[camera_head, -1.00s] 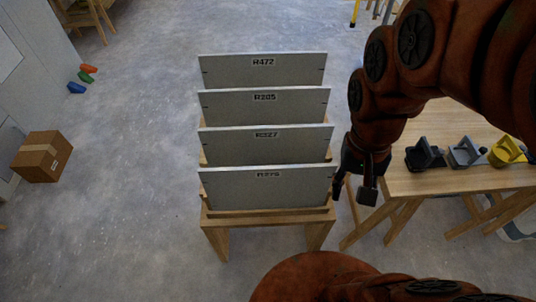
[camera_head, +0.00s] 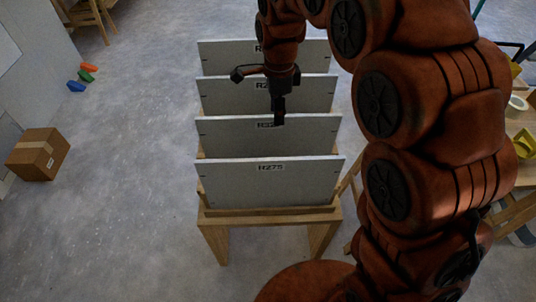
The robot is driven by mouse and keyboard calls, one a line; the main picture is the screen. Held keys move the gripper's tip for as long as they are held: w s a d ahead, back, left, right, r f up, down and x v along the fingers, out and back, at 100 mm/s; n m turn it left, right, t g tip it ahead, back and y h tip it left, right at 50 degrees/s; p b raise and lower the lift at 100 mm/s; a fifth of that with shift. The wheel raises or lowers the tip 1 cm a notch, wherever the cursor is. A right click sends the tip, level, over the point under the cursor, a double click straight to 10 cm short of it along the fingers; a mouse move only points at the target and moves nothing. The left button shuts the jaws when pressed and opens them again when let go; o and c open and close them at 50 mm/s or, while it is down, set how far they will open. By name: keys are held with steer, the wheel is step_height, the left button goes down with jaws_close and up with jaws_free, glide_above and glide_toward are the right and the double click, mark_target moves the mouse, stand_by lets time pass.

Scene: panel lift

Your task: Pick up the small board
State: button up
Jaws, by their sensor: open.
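Several grey boards stand upright one behind another in a wooden rack (camera_head: 270,217). The front board (camera_head: 265,185) reads R275. The second board (camera_head: 225,135) has a label partly covered by my gripper. The third board (camera_head: 220,95) and the back board (camera_head: 215,58) also have labels partly hidden by my arm. They look alike in size, so I cannot tell which is the small board. My gripper (camera_head: 258,96) is open and empty, with its fingers spread over the middle of the rack. I cannot tell whether it touches a board.
My arm covers much of the right side. A wooden table (camera_head: 518,205) with a yellow clamp-like item (camera_head: 526,146) shows at the right edge. A cardboard box (camera_head: 38,154) and small coloured items (camera_head: 87,76) lie at the left. The floor left of the rack is clear.

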mark_target(269, 131)
steer(key=shift+w+a+f+m+b, duration=0.55)
steer(key=shift+w+a+f, duration=0.25)
steer(key=shift+f, duration=0.2)
steer(key=shift+a+f+p, duration=0.15)
steer(key=shift+f+p, duration=0.3)
steer(key=shift+f, duration=1.5)
steer(key=shift+a+f+p, duration=0.1)
steer(key=shift+f+p, duration=0.35)
steer(key=shift+f, duration=1.45)
steer(key=shift+c, duration=0.3)
jaws_close()
